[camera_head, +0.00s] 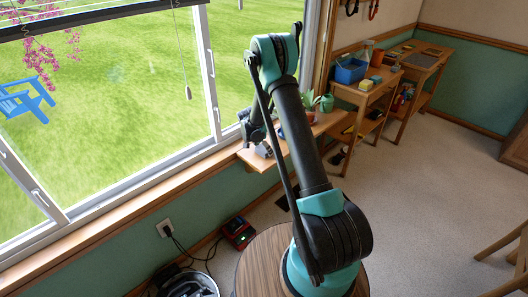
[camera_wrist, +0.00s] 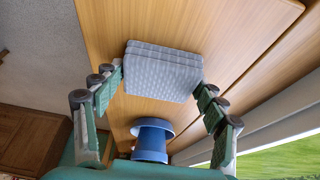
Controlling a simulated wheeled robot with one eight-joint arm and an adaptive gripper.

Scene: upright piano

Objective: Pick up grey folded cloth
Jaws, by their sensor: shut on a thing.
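The grey folded cloth (camera_wrist: 162,72) is a small layered stack with a patterned surface. In the wrist view it sits between the two fingertips of my gripper (camera_wrist: 159,82), which touch its left and right sides. My gripper is shut on it. Wooden shelf surface (camera_wrist: 215,30) shows behind the cloth; whether they still touch I cannot tell. In the head view the cloth shows as a small grey patch (camera_head: 264,150) at the window shelf, partly hidden by my gripper (camera_head: 254,138).
A blue flared pot-like object (camera_wrist: 152,138) stands close to the cloth in the wrist view. The window sill (camera_wrist: 262,112) runs along the right. In the head view, green plants (camera_head: 325,102) stand on the shelf, and a blue bin (camera_head: 350,71) is on a desk beyond.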

